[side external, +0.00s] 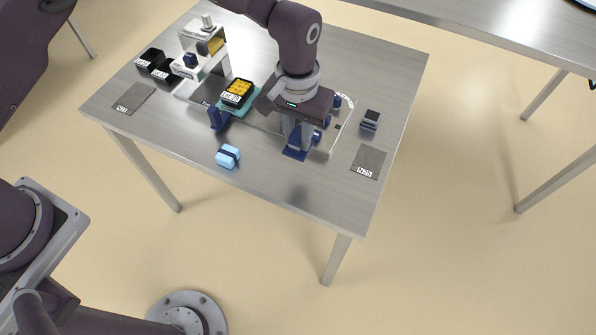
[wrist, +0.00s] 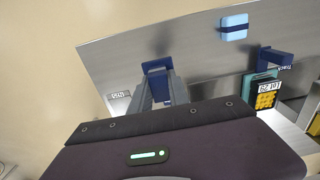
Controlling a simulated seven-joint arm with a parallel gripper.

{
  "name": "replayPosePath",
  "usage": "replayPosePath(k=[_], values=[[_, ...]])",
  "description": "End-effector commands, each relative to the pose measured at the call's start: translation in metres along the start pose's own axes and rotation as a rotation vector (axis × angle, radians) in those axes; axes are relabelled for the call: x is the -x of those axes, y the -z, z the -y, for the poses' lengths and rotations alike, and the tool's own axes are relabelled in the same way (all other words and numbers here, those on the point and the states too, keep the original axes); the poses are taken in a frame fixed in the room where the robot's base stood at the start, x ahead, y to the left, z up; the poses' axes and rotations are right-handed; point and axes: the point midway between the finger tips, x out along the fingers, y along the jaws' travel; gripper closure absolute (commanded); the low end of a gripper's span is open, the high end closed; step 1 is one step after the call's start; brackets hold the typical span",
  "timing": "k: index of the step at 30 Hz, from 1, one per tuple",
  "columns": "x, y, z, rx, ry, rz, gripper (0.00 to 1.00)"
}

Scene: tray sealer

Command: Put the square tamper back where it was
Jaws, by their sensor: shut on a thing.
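The square tamper (side external: 296,154), a dark blue piece with a flat square plate, is held in my gripper (side external: 299,136). In the wrist view its square plate (wrist: 157,65) shows just beyond the fingers of my gripper (wrist: 163,91). My gripper is shut on it; the fingers and the dark wrist housing hide part of it. It appears held above the steel table (side external: 265,180), with a dark patch like a shadow in front. A white-outlined rack area (side external: 347,112) with several blue knobs lies just right of my gripper, partly hidden.
A light blue block with a dark band (side external: 228,157) lies at the front. A blue bracket (side external: 217,118) stands beside a yellow-filled black tray (side external: 238,91). The sealer (side external: 205,48), black trays (side external: 151,58) and a grey mat (side external: 133,97) are left.

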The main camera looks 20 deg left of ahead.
Motion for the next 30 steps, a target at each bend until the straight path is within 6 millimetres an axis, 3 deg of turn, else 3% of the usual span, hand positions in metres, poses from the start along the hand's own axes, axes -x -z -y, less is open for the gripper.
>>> replayPosePath(k=[6, 15, 26, 27, 30], values=[[-0.052, -0.001, 0.001, 0.001, 0.003, 0.004, 1.0], [-0.097, -0.001, 0.0, 0.001, 0.001, 0.002, 1.0], [-0.104, 0.0, 0.0, 0.0, 0.0, 0.001, 1.0], [-0.104, 0.0, 0.0, 0.0, 0.0, 0.001, 0.71], [-0.104, 0.0, 0.0, 0.0, 0.0, 0.001, 0.57]])
